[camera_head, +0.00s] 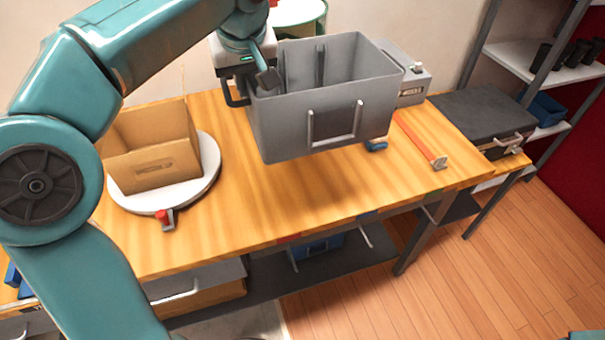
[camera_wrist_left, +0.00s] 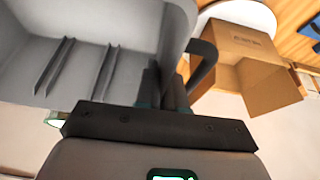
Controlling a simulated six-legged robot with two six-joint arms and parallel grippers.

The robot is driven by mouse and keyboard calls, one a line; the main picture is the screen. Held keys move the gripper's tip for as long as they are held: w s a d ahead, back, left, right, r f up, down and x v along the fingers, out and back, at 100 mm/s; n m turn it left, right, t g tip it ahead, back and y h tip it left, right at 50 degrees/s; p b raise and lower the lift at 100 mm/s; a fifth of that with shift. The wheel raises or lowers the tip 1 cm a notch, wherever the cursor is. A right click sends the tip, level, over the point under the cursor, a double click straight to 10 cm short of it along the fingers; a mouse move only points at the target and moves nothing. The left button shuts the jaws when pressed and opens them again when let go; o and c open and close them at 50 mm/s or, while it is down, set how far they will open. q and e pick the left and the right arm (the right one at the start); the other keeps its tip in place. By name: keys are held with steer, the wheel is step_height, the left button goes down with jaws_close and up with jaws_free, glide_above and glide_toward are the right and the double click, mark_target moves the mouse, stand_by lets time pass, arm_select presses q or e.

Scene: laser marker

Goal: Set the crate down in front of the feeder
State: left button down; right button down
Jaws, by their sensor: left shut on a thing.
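The grey open-topped crate (camera_head: 285,130) hangs over the middle of the wooden workbench, with a shadow beneath it. It looks empty and roughly level, with a handle on its front wall. My left gripper (camera_head: 256,85) is shut on the crate's left side. In the left wrist view the crate's ribbed inside (camera_wrist_left: 70,65) fills the upper left, beside the dark fingers (camera_wrist_left: 172,85). I cannot tell for sure which thing is the feeder; a round green-rimmed unit (camera_head: 298,12) stands behind the crate, partly hidden. My right gripper is not in view.
A cardboard box (camera_head: 150,165) sits on a white round turntable (camera_head: 205,185) at the left. A grey machine (camera_head: 412,85) stands behind the crate's right side. An orange bar (camera_head: 420,140) lies to the right. The bench front (camera_head: 300,200) is clear.

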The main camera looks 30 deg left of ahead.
arm_select(q)
step_height(320, 180, down, 20)
steer(key=b, duration=0.2)
steer(key=shift+r, duration=0.15)
steer(key=shift+b, duration=0.3)
steer(key=c, duration=1.2)
jaws_free()
steer(key=shift+f, duration=0.2)
steer(key=shift+c, duration=0.2)
steer(key=shift+s, duration=0.1)
steer(key=shift+r, duration=0.15)
